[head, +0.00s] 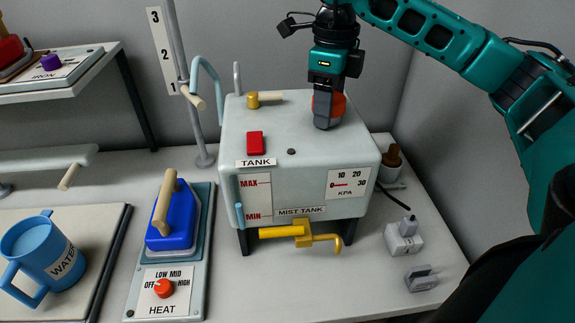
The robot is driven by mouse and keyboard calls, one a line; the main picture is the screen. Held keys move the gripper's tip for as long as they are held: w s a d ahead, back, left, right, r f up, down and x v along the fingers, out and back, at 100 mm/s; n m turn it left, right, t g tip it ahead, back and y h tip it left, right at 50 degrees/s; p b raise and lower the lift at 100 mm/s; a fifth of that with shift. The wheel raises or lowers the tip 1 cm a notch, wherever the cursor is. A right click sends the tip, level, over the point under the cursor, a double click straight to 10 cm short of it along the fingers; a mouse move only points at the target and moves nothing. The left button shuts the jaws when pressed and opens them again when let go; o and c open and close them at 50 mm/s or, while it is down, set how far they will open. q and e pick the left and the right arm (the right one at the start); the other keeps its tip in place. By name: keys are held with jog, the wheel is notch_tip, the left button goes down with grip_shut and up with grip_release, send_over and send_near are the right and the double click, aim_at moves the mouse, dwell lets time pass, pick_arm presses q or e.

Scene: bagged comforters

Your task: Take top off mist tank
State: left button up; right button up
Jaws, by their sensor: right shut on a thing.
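The mist tank (300,155) is a pale grey box on dark legs, with TANK and MIST TANK labels. My right gripper (325,118) points down over the right rear of its upper face. It is shut on the orange-red round top (338,104), which is partly hidden behind the fingers. I cannot tell whether the top is seated or slightly lifted. My left gripper is not in view.
A red block (255,143) and a brass valve (253,100) sit on the tank's upper face. A yellow tap (300,233) sticks out in front. A blue iron (172,222) and a blue WATER cup (42,257) stand to the left. Plug blocks (403,238) lie at right.

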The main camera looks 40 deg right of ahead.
jog(key=n, duration=0.5)
dwell(0.3)
jog(key=shift+n, duration=1)
jog(key=n, duration=0.3)
jog(key=shift+n, duration=0.4)
jog(key=shift+n, duration=2.4)
